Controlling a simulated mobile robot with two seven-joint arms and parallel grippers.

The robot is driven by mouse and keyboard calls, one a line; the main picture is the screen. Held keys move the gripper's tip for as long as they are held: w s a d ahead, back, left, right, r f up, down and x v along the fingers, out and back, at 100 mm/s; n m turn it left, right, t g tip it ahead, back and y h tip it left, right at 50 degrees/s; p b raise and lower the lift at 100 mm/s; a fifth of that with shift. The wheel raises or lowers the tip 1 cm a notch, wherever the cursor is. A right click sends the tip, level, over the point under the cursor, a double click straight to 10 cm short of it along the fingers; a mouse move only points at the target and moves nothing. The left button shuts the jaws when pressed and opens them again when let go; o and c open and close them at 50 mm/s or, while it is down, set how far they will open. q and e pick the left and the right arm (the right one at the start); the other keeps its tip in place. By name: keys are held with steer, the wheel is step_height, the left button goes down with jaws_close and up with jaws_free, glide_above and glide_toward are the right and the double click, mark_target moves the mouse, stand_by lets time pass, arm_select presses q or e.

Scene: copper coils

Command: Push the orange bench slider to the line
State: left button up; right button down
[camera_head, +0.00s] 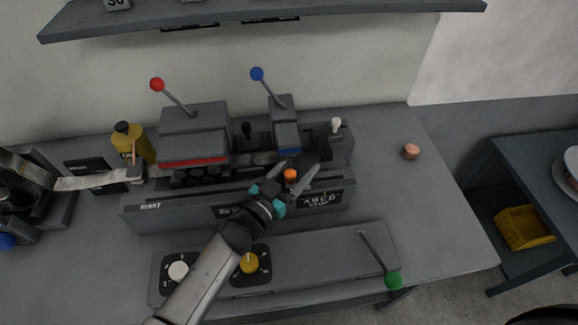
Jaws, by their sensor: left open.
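The orange slider knob (290,175) sits at the top of the grey bench panel (170,213), below the block with the blue-knobbed lever. My left gripper (298,172) reaches up to it from below. Its fingers are open, one on each side of the orange knob. Whether they touch the knob cannot be told. The line is not clearly visible; white lettering shows on dark labels on the panel's front, partly behind the gripper. My right gripper is not in view.
A red-knobbed lever (157,85) and a blue-knobbed lever (257,74) stand behind. A green-knobbed lever (393,280) and dials are in front. A yellow bottle (133,144) stands left. A copper piece (411,152) lies on the clear right part of the bench.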

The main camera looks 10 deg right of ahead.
mark_target(258, 172)
arm_select(q)
steer(key=shift+a, duration=0.1)
steer(key=a, duration=0.8)
steer(key=shift+w+a, duration=0.15)
steer(key=shift+a, duration=0.25)
steer(key=a, duration=0.4)
steer(key=a+b, duration=0.1)
steer(key=a, duration=0.2)
steer(key=a+b, duration=0.1)
steer(key=a, duration=0.3)
steer(key=shift+w+a+f, duration=0.1)
steer(key=shift+w+a, duration=0.15)
steer(key=shift+a, duration=0.05)
steer(key=v, duration=1.3)
steer(key=shift+b, duration=0.3)
steer(key=shift+s+a, duration=0.1)
steer(key=shift+s, duration=0.05)
